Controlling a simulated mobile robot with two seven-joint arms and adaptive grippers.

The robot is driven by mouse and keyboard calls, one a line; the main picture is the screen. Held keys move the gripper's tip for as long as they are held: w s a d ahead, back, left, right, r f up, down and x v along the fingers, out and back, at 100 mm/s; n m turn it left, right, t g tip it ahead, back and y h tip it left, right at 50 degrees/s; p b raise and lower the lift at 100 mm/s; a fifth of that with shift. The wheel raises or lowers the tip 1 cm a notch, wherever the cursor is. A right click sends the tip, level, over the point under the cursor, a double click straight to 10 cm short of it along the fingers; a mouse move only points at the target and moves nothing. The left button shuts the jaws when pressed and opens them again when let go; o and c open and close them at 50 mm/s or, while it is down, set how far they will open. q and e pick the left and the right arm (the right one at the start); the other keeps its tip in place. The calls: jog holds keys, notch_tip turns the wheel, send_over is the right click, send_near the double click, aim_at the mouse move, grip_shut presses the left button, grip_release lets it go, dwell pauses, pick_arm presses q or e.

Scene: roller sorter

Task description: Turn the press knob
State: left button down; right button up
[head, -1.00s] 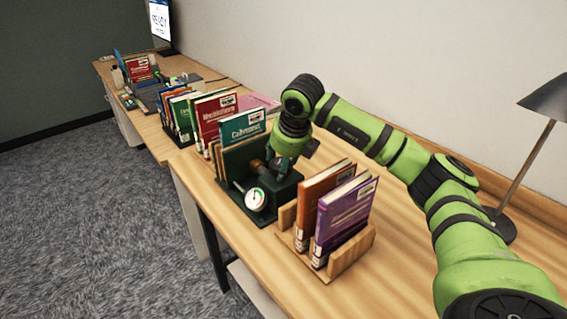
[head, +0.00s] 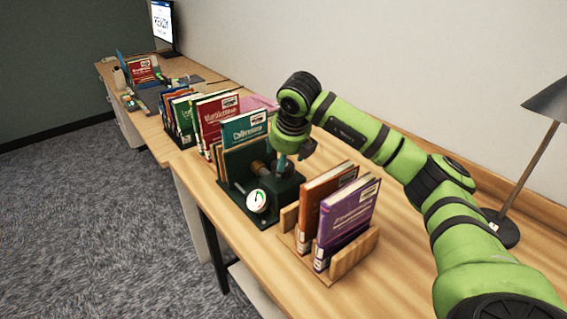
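The dark green press (head: 284,190) stands on the wooden desk, with a round white dial gauge (head: 257,201) on its front and a brass-coloured screw part (head: 260,168) beside its upright plate. Books, including a teal one (head: 243,128), stand against the far side of that plate. My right gripper (head: 283,160) points down at the top of the press, behind the brass part. Its fingers are small and dark here, and I cannot tell whether they are open or touching the press. No separate knob can be made out near the gripper. My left gripper is out of view.
A wooden holder (head: 345,262) with an orange book and a purple book stands close in front of the press. More books (head: 180,115) and a monitor (head: 161,20) are farther along the desks. A lamp (head: 502,228) stands at right. Desk (head: 400,262) right of the holder is clear.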

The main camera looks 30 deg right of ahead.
jog(key=shift+s+f, duration=0.1)
jog(key=shift+f, duration=0.15)
jog(key=v, duration=1.2)
jog(key=shift+r, duration=0.15)
